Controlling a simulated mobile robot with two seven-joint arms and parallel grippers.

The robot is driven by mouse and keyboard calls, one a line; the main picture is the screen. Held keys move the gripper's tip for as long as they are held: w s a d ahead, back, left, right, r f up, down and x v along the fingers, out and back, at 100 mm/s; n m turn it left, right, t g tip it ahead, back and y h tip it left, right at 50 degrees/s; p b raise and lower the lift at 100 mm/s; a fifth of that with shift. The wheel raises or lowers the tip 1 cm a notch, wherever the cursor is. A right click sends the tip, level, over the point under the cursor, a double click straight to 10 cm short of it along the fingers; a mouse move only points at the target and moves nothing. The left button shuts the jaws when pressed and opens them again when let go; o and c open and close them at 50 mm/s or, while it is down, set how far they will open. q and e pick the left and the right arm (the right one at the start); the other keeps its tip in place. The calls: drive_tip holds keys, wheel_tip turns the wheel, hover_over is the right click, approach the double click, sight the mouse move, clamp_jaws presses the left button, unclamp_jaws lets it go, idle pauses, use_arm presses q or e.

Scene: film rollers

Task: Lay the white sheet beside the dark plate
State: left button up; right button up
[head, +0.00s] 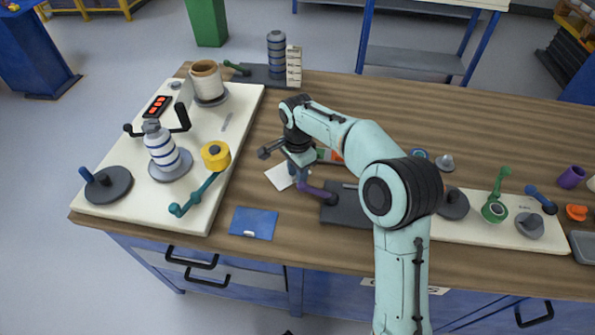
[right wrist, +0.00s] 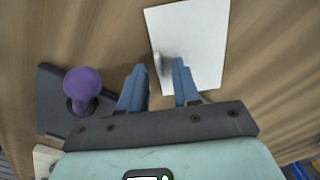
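The white sheet (head: 279,177) lies on the wooden table left of the dark plate (head: 352,208), partly hidden by my right gripper (head: 297,174) in the head view. In the right wrist view the sheet (right wrist: 206,40) is ahead of my right gripper (right wrist: 158,68), and a small blurred grey piece stands near its edge, between the fingertips. The blue fingers are apart; I cannot tell whether they touch that piece. The dark plate (right wrist: 52,108) with a purple knob (right wrist: 82,84) is at the left there. My left gripper is not in view.
A blue sheet (head: 253,224) lies near the front edge. A white board (head: 107,205) with rollers and handles is at the left. Another board (head: 450,230) with several parts is at the right. The back right of the table (head: 470,120) is clear.

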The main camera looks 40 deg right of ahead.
use_arm(q)
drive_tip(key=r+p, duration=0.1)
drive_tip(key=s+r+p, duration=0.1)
drive_tip(key=p, duration=0.1)
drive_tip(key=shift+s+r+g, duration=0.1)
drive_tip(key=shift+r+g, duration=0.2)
use_arm(e)
wheel_tip(320, 180, up, 12)
